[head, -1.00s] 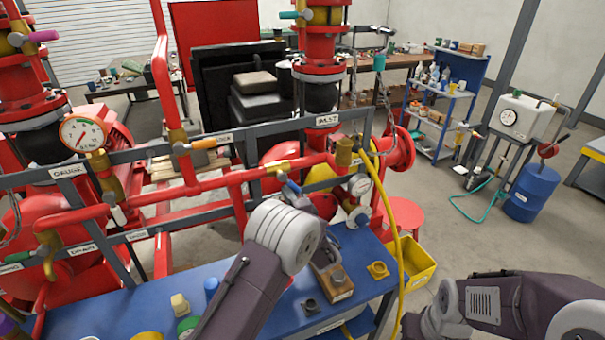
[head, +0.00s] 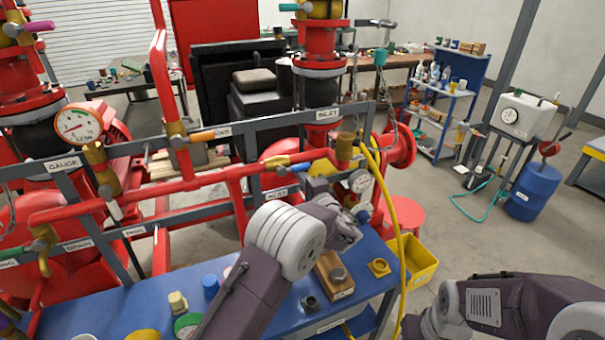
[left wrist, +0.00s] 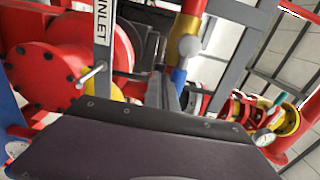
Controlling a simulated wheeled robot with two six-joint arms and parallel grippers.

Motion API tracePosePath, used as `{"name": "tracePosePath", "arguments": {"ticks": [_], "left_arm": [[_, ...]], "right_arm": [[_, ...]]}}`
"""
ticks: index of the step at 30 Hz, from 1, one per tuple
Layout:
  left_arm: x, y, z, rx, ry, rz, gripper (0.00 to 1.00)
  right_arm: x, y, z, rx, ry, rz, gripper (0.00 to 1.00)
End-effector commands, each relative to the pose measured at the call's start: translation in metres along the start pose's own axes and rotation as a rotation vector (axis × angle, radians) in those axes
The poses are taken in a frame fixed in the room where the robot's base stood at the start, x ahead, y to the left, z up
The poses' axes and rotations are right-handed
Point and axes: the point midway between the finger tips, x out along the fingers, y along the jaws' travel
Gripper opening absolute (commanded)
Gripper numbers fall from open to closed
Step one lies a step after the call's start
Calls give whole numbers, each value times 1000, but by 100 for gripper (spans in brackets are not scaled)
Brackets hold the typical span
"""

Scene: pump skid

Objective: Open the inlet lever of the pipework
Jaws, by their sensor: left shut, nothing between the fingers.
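The inlet lever has a blue handle (head: 296,167) on a brass valve (head: 275,162) in the red pipe, above a small label. In the head view the handle points right, roughly along the pipe. My left arm reaches in from below, and its gripper is partly hidden behind its wrist, just right of and below the lever. In the left wrist view my left gripper (left wrist: 172,92) is shut and empty, close beside the blue handle (left wrist: 179,77) under the yellow valve body (left wrist: 187,28). I cannot tell whether they touch. My right gripper is out of view.
A grey frame rail with an INLET label (head: 327,114) crosses above. The blue bench (head: 110,300) below holds small parts. A yellow bin (head: 418,262) is at right.

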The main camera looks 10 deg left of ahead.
Motion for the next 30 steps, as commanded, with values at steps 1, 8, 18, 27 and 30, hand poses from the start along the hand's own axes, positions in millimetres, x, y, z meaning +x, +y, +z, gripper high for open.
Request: {"name": "tracePosePath", "arguments": {"ticks": [1, 8, 18, 27, 30], "left_arm": [[0, 3, 0, 0, 0, 0, 0], [0, 12, 1, -1, -1, -1, 0], [-8, 14, 0, -2, 1, 0, 0], [-46, 14, 0, -1, 1, -1, 0], [-58, 14, 0, -1, 1, -1, 0]], "right_arm": [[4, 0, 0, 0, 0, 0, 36], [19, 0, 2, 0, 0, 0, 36], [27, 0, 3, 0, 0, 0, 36], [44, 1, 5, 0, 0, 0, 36], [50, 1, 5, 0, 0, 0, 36]]}}
